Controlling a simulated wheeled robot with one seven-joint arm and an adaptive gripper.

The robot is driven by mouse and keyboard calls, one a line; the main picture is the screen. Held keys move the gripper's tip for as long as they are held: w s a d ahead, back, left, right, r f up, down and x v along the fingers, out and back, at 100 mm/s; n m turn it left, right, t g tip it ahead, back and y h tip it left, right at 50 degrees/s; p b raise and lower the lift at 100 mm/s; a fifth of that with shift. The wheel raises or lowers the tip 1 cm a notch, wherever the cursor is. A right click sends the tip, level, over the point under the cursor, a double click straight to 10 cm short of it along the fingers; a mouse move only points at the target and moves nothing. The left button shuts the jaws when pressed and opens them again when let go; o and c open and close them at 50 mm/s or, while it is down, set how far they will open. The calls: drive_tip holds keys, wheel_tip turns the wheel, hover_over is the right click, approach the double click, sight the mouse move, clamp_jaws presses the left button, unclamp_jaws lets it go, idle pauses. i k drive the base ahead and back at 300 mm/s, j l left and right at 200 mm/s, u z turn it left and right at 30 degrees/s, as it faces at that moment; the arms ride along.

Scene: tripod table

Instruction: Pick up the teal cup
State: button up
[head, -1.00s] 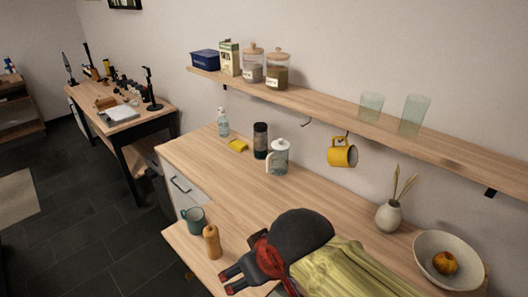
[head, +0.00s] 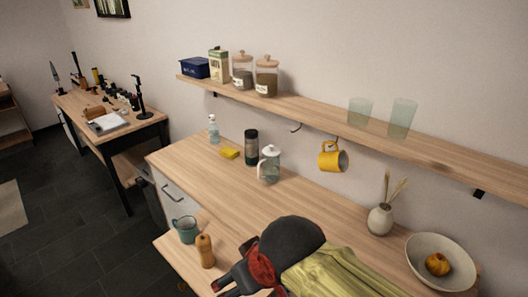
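My gripper (head: 224,287) is low in the view, to the right of and nearer than the cup and mill, apart from both. Its dark fingers look spread with nothing between them, though the tips are partly at the picture's lower edge.
The counter (head: 225,192) is clear behind the cup. A vase (head: 380,219) and a bowl (head: 455,272) stand at the right. A yellow mug (head: 331,158) hangs under the shelf.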

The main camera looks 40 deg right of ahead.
sight(186, 226)
drive_tip(key=i+j+z, duration=0.2)
drive_tip(key=z, duration=0.15)
drive_tip(key=i+j+z, duration=0.2)
drive_tip(key=z, duration=0.2)
